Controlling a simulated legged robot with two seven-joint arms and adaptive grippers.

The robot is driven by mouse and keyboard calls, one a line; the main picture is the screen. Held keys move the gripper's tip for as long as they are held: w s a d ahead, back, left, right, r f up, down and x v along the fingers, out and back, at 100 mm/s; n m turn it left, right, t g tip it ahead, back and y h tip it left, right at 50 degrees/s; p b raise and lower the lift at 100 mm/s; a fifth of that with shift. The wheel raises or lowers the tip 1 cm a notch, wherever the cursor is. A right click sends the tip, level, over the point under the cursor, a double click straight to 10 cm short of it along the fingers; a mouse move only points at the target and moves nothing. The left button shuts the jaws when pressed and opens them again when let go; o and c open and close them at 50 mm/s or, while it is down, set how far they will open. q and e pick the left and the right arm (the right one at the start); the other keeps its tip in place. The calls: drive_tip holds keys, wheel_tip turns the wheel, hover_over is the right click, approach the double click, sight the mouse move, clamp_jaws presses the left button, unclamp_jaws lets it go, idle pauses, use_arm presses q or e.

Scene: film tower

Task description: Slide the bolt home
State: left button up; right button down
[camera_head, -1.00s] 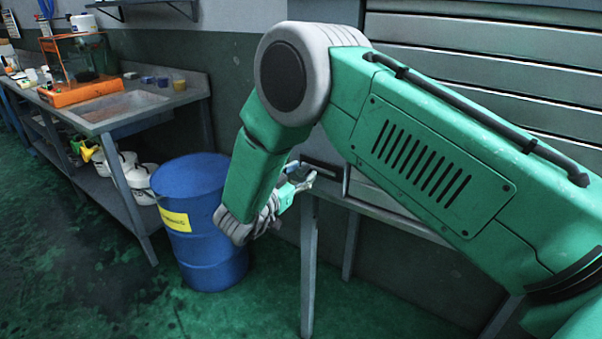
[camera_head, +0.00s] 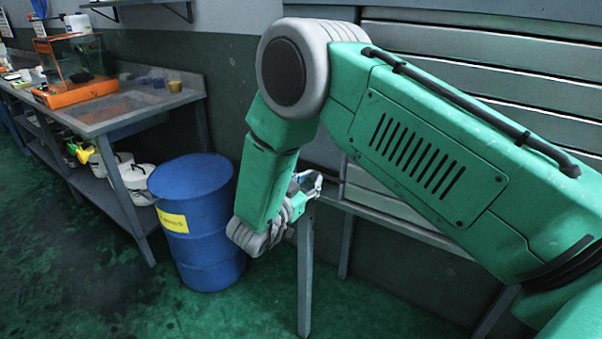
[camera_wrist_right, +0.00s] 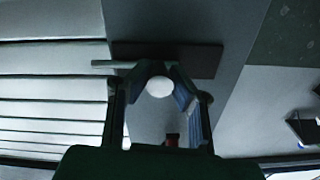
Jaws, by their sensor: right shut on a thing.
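My right gripper (camera_head: 308,186) is at the wall beside the slatted shutter (camera_head: 478,62) in the head view. In the right wrist view its fingers are shut on the white round bolt knob (camera_wrist_right: 159,87). The pale bolt rod (camera_wrist_right: 110,64) lies across a dark mounting plate (camera_wrist_right: 207,60) behind the fingers. The rod's left end sticks out past the plate to the edge of the shutter slats (camera_wrist_right: 50,85). The middle of the rod is hidden by the fingers. In the head view my arm covers the bolt. My left gripper is not in view.
A blue drum (camera_head: 195,220) stands beside my right forearm. A grey table (camera_head: 400,223) runs below the shutter. A workbench with a sink (camera_head: 125,107) and small containers is at the left. The green floor at the lower left is open.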

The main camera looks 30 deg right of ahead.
drive_tip(key=c, duration=1.5)
unclamp_jaws()
drive_tip(key=v, duration=1.2)
drive_tip(key=shift+f, duration=0.2)
drive_tip(key=shift+w, duration=0.1)
